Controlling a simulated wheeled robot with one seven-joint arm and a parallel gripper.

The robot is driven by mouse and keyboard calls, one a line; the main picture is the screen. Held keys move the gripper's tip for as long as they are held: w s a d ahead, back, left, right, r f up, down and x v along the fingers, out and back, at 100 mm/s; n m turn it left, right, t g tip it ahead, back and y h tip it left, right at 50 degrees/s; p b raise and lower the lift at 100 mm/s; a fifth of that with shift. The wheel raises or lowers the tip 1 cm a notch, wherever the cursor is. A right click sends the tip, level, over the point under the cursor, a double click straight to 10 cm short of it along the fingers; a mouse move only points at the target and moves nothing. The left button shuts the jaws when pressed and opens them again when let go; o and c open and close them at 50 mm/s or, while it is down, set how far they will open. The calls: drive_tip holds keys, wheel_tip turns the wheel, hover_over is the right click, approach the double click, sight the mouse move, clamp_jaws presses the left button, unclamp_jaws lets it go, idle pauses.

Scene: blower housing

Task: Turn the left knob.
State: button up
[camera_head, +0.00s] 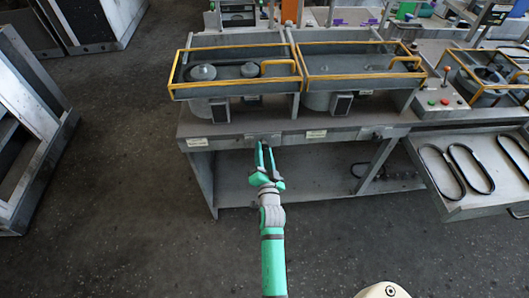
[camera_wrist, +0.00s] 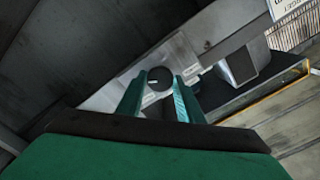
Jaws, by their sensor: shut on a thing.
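The left knob (camera_wrist: 159,83) is a small, round, dark-faced knob with a light rim, set on a pale plate on the bench's front edge. In the wrist view it lies between the two green fingers of my gripper (camera_wrist: 159,96). The fingers are shut on its sides. In the head view my gripper (camera_head: 264,158) reaches up to the bench front, below the left yellow-framed housing, and mostly hides this knob. How far the knob is turned is too small to tell.
The bench (camera_head: 232,131) carries two housings with yellow frames (camera_head: 237,91). White labels (camera_head: 197,142) sit along its front. An open shelf (camera_head: 235,190) lies below. An open drawer (camera_head: 455,200) with black belts juts out at right.

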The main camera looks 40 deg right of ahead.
drive_tip(key=shift+s+d, duration=0.2)
drive_tip(key=o, duration=0.9)
drive_tip(key=shift+o, duration=0.8)
drive_tip(key=shift+a, duration=0.1)
drive_tip(key=v, duration=1)
drive_tip(key=shift+s+a, duration=0.25)
drive_tip(key=shift+a, duration=0.05)
